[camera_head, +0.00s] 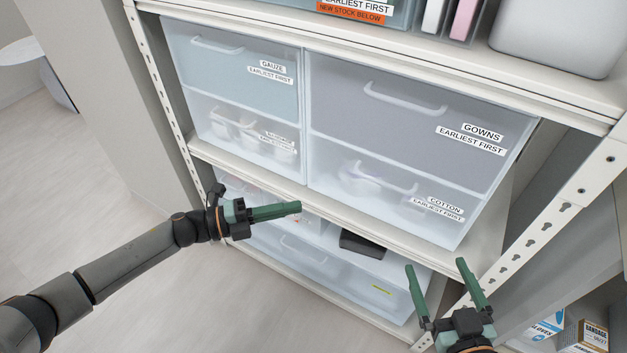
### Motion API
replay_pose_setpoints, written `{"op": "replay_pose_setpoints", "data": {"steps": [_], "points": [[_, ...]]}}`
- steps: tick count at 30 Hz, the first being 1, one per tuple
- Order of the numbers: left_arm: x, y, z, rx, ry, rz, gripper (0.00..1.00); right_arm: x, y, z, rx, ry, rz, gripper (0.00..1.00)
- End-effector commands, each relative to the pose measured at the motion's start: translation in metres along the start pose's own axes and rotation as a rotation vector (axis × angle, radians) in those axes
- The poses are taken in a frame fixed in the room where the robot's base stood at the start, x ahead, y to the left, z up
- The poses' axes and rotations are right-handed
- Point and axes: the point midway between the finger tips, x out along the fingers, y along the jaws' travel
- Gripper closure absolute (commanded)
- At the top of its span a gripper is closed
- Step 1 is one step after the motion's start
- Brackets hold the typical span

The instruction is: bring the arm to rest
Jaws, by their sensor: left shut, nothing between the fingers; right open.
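My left gripper (290,209) is shut and empty. Its arm comes in from the left edge, and its fingers point right in front of the lower shelf of the rack. My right gripper (438,270) is open and empty at the lower right, its two green fingers pointing up and apart, in front of the lower shelf near the right post. Most of the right arm is out of view below. Whether either gripper touches the rack cannot be told.
A white metal rack (340,232) holds translucent drawers marked gauze (235,75), gowns (405,120) and cotton (375,195). A black box (364,244) sits low on it. Boxes of gloves (545,328) and bandages (592,337) stand at the lower right. The floor (70,200) at left is clear.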

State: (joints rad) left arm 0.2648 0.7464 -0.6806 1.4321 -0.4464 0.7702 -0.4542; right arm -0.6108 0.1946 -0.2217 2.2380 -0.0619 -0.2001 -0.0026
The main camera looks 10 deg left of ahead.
Motion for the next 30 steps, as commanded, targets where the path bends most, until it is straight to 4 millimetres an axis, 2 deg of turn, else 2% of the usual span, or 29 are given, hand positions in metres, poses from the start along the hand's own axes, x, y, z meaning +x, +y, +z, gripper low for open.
{"op": "replay_pose_setpoints", "data": {"steps": [6,10,15,17,23,30], "points": [[-0.001,0.0,-0.001,-0.003,-0.001,-0.002,1.0,0.0,0.0,0.001,0.002,-0.002,0.0,0.0],[0.01,-0.002,-0.013,-0.079,-0.034,-0.041,1.0,0.0,0.0,0.0,0.002,0.0,0.0,0.0],[0.033,-0.015,-0.046,-0.398,-0.19,-0.179,1.0,0.0,0.0,0.0,0.001,0.0,0.0,0.0],[0.034,-0.021,-0.056,-0.549,-0.269,-0.234,1.0,0.0,0.0,0.0,0.001,0.001,0.0,0.0],[0.011,-0.028,-0.07,-1.0,-0.517,-0.372,1.0,0.0,0.0,-0.001,0.001,0.001,0.0,0.0],[-0.035,-0.021,-0.084,-1.389,-0.755,-0.476,1.0,0.0,0.0,-0.001,0.001,0.001,0.0,0.0]]}}
